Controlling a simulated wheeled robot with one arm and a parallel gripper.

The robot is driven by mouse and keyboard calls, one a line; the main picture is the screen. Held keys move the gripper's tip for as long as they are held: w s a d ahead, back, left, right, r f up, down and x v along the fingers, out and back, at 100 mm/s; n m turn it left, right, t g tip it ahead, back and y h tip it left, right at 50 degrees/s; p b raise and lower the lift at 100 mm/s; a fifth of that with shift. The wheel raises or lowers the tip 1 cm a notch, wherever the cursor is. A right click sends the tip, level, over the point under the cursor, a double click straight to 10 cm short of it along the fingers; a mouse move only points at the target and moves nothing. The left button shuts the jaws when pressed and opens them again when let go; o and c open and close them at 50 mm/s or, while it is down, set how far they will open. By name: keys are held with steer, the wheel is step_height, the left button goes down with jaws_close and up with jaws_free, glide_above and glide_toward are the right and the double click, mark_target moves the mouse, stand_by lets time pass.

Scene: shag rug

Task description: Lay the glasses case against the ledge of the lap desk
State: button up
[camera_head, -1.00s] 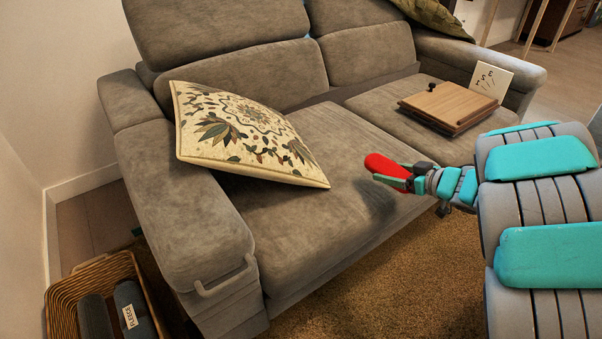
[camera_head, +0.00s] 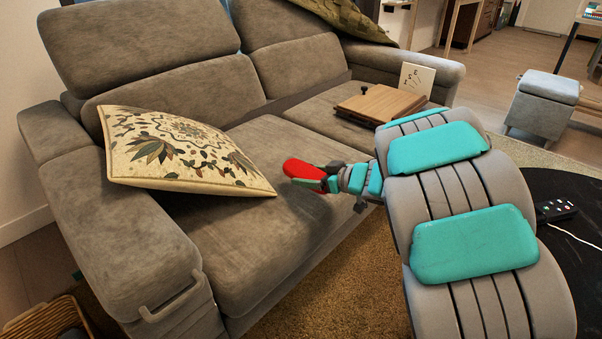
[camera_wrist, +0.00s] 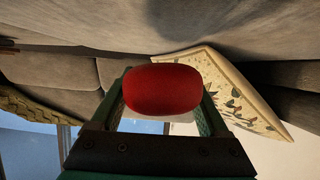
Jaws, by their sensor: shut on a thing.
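A red glasses case (camera_head: 303,169) is held in my gripper (camera_head: 318,180), above the front of the sofa seat. In the wrist view the red case (camera_wrist: 162,89) sits between both fingers of my gripper (camera_wrist: 163,100). The lap desk (camera_head: 382,104) is a brown wooden board lying on the right seat cushion, to the right of and farther back than the case. A small dark knob shows at its back left. Its ledge is too small to make out clearly.
A patterned pillow (camera_head: 180,150) lies on the left seat. A white card (camera_head: 416,79) stands behind the lap desk by the right armrest. A wicker basket (camera_head: 45,325) is at the lower left. A dark round table (camera_head: 560,190) with a remote (camera_head: 555,211) and a grey ottoman (camera_head: 541,104) are at right.

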steer(key=w, duration=0.2)
steer(key=w+a, duration=0.1)
steer(key=w, duration=0.4)
steer(key=shift+a+f, duration=0.4)
steer(key=shift+f+b, duration=0.8)
steer(key=shift+f, duration=0.85)
steer(key=shift+f, duration=0.1)
steer(key=o, duration=1.4)
steer(key=shift+f, duration=0.1)
steer(key=shift+o, duration=0.2)
